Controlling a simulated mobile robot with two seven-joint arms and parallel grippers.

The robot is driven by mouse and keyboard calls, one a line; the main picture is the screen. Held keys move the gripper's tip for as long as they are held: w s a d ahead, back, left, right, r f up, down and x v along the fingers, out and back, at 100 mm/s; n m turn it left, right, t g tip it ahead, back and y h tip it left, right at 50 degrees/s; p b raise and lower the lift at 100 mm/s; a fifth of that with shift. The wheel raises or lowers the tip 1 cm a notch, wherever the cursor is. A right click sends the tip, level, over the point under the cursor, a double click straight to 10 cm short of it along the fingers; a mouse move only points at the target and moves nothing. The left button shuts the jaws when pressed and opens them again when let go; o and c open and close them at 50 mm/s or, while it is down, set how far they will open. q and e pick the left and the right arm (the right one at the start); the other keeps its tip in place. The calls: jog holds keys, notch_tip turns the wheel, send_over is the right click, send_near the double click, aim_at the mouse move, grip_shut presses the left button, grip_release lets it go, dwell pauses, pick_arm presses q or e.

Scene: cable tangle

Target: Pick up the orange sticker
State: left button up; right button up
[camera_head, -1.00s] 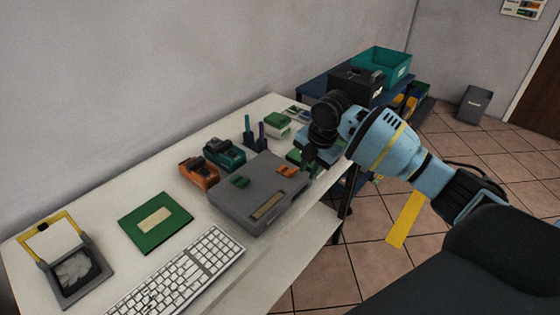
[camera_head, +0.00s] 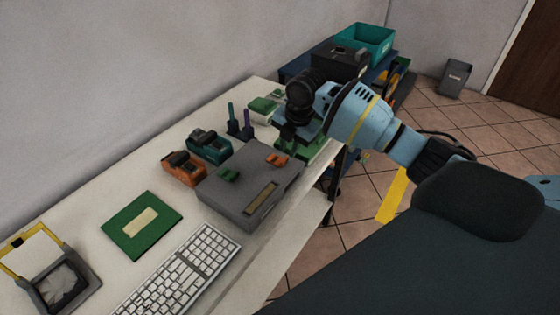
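No flat orange sticker can be made out for certain in the head view. A small orange piece (camera_head: 277,159) lies on top of the grey case (camera_head: 250,212), near its far right edge. My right gripper (camera_head: 294,135) is above the far right part of the desk, just beyond that orange piece, and points down. Its fingers are small and dark against green things behind them, so I cannot tell whether they are open or hold anything. My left gripper is not in view.
On the white desk (camera_head: 110,180) are an orange tape dispenser (camera_head: 184,168), a teal dispenser (camera_head: 209,146), a green board (camera_head: 142,227), a keyboard (camera_head: 180,272) and a small green piece (camera_head: 229,174) on the case. Dark pens (camera_head: 240,124) stand behind the case.

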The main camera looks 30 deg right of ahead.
aim_at(283, 161)
jog(key=x, duration=0.5)
jog(key=shift+a, duration=0.3)
jog(key=shift+r, duration=0.1)
grip_shut()
